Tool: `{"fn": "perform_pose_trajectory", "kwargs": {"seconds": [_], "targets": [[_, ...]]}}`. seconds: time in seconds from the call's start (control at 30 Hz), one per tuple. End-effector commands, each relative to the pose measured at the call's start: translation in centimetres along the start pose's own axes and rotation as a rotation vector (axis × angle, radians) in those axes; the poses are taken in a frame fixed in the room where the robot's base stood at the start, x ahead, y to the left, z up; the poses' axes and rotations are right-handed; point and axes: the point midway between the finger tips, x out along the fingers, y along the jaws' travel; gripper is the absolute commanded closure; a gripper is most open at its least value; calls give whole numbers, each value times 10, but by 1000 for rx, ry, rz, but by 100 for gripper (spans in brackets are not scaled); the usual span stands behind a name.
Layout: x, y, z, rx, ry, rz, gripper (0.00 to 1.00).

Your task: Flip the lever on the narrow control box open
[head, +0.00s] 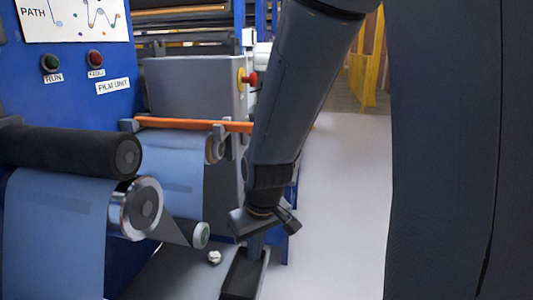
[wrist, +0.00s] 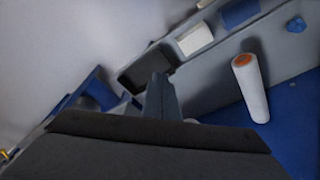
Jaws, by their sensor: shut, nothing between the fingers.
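My gripper (head: 256,246) points down at the lower middle of the head view, shut and empty. Its fingers also show in the wrist view (wrist: 161,97). Just below them is a narrow, dark, box-shaped thing (head: 240,278), partly covered by my gripper. In the wrist view a dark rectangular thing (wrist: 146,68) lies right beside the fingertips; I cannot tell whether they touch it. I cannot make out a lever on it. No box in view can be clearly told as the narrow control box.
A blue panel with a green button (head: 51,63) and a red button (head: 95,58) stands at left. Black (head: 75,152) and metal (head: 142,207) rollers carry blue film. An orange bar (head: 193,124) is behind. A white roller (wrist: 250,88) lies right of my fingers. Grey floor (head: 340,200) is clear.

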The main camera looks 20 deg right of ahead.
Motion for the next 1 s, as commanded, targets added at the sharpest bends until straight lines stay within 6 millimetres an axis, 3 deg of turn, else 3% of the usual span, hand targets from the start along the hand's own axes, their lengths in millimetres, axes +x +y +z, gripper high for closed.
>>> {"fn": "perform_pose_trajectory", "kwargs": {"seconds": [0.1, 0.2, 0.3, 0.43, 0.57, 0.7, 0.83, 1.0], "targets": [[9, 6, -64, -172, 173, 57, 100], [15, 20, -115, -322, 311, 171, 100], [15, 39, -158, -471, 413, 333, 100], [10, 68, -198, -657, 471, 603, 100], [-4, 96, -219, -831, 434, 914, 100], [-23, 119, -222, -979, 303, 1221, 100], [-39, 128, -218, -1067, 167, 1420, 100], [-50, 132, -213, -1115, 64, 1541, 100]]}}
